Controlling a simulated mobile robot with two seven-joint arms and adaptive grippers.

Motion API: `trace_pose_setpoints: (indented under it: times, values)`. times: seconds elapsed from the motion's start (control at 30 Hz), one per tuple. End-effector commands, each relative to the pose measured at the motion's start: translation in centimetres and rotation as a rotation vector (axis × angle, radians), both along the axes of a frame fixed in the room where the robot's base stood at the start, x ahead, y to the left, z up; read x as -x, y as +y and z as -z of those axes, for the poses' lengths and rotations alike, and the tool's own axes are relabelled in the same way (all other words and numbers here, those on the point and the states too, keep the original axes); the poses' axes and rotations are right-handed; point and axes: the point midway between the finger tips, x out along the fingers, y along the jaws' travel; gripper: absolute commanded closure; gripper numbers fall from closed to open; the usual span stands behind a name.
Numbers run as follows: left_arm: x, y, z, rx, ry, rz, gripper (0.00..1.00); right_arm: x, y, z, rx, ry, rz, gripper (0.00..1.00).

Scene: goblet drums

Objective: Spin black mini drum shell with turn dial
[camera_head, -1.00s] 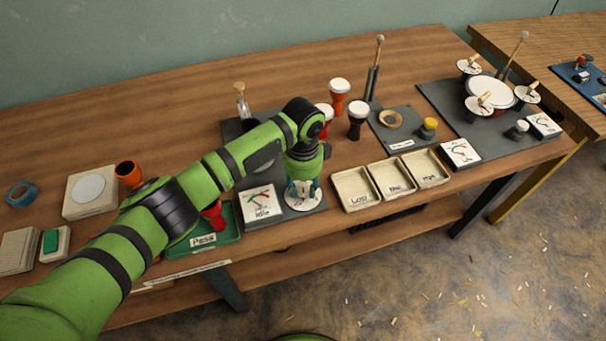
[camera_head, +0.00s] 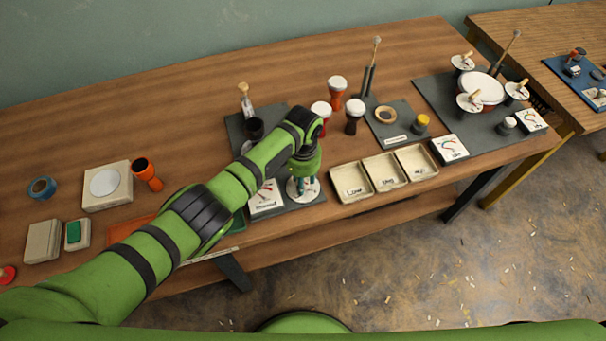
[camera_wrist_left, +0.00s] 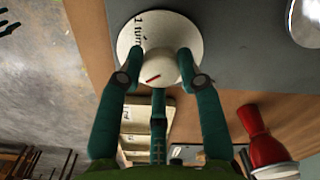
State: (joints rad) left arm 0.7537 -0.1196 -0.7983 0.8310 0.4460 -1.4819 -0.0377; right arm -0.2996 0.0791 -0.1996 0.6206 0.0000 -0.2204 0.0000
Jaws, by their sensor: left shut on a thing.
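The turn dial (camera_head: 296,196) is a white disc on a dark grey plate (camera_head: 240,135). In the left wrist view the dial (camera_wrist_left: 200,45) carries "1 turn" lettering and a small red mark. My left gripper (camera_wrist_left: 160,65) has its teal fingers closed around the dial's middle. In the head view the gripper (camera_head: 305,185) points down onto it. The black mini drum shell (camera_head: 255,128) stands upright behind my forearm, which hides its lower part. A gauge card (camera_head: 266,198) beside the dial is partly covered by my arm.
Three labelled cream trays (camera_head: 384,172) sit right of the dial. Goblet drums in red (camera_head: 320,112), orange (camera_head: 336,94) and black (camera_head: 354,116) stand behind it. A brush-like tool (camera_head: 245,98) stands behind the shell. An orange shell (camera_head: 146,174) is at left.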

Motion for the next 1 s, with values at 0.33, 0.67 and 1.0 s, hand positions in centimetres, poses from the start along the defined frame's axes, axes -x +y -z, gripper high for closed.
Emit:
trace_pose_setpoints:
  times: [0.33, 0.67, 1.0]
  values:
    - [0.00, 0.00, -0.10, 0.000, 0.000, -0.176, 0.96, 0.00, -0.03, -1.10, 0.000, 0.000, 0.000, 0.60]
    - [-0.03, 0.01, -0.02, -0.001, -0.001, -0.221, 0.96, 0.02, -0.04, -1.26, 0.000, 0.000, -0.001, 0.60]
    - [-0.06, 0.02, -0.03, 0.000, -0.001, -0.221, 0.52, 0.02, -0.05, -1.25, 0.000, 0.000, -0.001, 0.60]
